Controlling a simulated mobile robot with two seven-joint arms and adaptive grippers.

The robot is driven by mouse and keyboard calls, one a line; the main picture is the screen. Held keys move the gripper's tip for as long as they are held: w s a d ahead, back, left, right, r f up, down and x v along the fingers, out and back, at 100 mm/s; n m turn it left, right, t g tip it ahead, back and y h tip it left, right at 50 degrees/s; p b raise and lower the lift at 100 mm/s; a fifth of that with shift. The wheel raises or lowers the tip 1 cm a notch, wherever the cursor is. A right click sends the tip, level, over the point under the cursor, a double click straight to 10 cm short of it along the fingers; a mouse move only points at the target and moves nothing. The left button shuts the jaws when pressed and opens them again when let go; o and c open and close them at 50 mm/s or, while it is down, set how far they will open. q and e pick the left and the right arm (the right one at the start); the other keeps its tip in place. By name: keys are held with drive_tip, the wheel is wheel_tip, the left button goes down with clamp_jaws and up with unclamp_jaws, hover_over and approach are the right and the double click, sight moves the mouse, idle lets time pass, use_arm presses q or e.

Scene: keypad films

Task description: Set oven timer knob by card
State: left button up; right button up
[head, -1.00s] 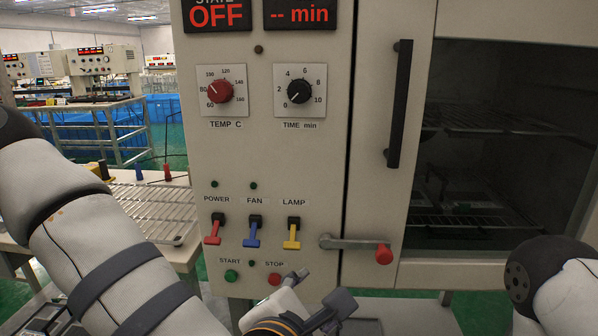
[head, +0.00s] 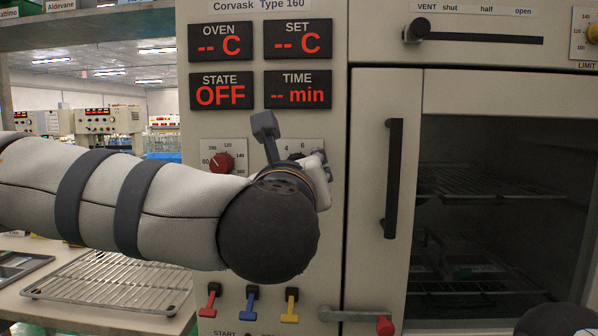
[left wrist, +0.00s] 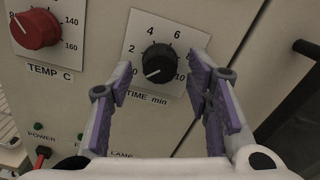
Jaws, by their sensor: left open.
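The black timer knob (left wrist: 158,63) shows in the left wrist view on a white dial marked 0 to 10, labelled TIME min. Its white pointer line points to the lower left, near the 0. My left gripper (left wrist: 160,74) is open, with one purple-padded finger on each side of the knob; I cannot tell whether they touch it. In the head view this gripper (head: 293,146) covers most of the timer dial (head: 295,146) and hides the knob. The TIME display (head: 297,91) reads "-- min" and the STATE display (head: 221,92) reads OFF. I see no card.
The red temperature knob (head: 221,163) is left of the timer dial. Red (head: 211,300), blue (head: 251,304) and yellow (head: 291,305) levers sit below. The oven door handle (head: 393,180) and a red-tipped latch (head: 355,316) are to the right. A wire rack (head: 110,283) lies at left.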

use_arm(q)
drive_tip(key=shift+c, duration=0.2)
clamp_jaws()
